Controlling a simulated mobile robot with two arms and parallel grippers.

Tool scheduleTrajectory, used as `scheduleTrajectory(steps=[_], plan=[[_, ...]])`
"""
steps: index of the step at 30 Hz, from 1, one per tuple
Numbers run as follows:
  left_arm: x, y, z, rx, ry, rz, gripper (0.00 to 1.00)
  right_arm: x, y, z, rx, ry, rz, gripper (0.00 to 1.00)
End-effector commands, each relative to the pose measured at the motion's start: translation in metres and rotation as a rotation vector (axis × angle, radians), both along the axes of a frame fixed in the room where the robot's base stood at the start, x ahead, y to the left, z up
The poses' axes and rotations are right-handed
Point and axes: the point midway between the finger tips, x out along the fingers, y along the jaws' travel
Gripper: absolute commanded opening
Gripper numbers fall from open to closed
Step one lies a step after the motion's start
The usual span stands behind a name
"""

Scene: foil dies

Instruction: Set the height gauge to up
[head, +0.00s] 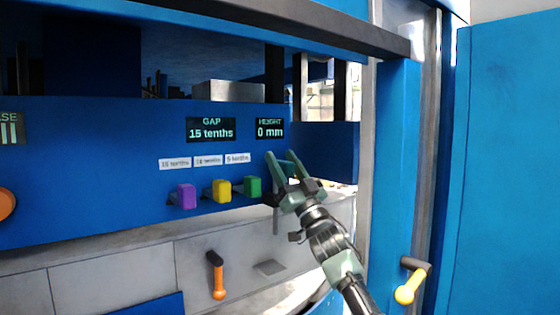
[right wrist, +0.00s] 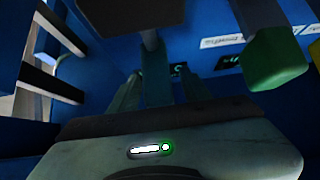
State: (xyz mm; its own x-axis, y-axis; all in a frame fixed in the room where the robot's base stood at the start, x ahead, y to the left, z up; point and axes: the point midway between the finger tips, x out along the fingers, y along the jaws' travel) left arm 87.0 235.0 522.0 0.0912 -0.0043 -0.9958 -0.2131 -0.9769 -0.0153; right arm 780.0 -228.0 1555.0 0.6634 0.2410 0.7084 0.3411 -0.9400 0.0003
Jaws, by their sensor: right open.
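The height display (head: 269,128) reads "HEIGHT 0 mm" on the blue panel. My right gripper (head: 280,155) is just below it, fingers pointing up toward the panel. Its fingers are open, and they also show in the right wrist view (right wrist: 160,78). A dark-tipped post (right wrist: 152,60) appears in line with the gap between the fingers; I cannot tell whether they touch it. In the head view a short grey rod (head: 275,222) hangs beneath the gripper, its upper part hidden by the gripper. My left gripper is not in view.
Purple (head: 186,196), yellow (head: 222,191) and green (head: 253,187) blocks stick out left of the gripper. The green block also shows close by in the right wrist view (right wrist: 275,62). The gap display (head: 210,130) reads "15 tenths". An orange handle (head: 217,278) and yellow handle (head: 408,287) are lower.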

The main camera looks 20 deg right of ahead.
Motion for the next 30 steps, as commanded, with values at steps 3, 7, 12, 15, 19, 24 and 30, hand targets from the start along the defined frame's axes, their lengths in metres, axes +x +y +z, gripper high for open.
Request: scheduleTrajectory(steps=[3, 7, 12, 15, 19, 24, 30], plan=[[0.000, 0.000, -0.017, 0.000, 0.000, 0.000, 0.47, -0.014, -0.006, -0.022, -0.002, 0.000, -0.001, 0.47], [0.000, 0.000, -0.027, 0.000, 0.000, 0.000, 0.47, -0.028, -0.011, -0.034, -0.002, -0.001, -0.001, 0.47], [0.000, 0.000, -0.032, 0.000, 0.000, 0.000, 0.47, -0.038, -0.014, -0.042, 0.000, -0.001, 0.000, 0.47], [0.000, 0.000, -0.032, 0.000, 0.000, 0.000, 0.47, -0.039, -0.015, -0.042, 0.000, 0.000, 0.000, 0.47], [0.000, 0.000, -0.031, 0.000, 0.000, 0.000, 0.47, -0.039, -0.015, -0.041, 0.000, 0.000, 0.000, 0.47], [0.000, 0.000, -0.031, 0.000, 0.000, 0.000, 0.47, -0.039, -0.014, -0.041, 0.000, 0.000, 0.000, 0.47], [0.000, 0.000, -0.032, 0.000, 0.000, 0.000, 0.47, -0.035, -0.011, -0.064, 0.001, 0.047, -0.016, 0.47]])
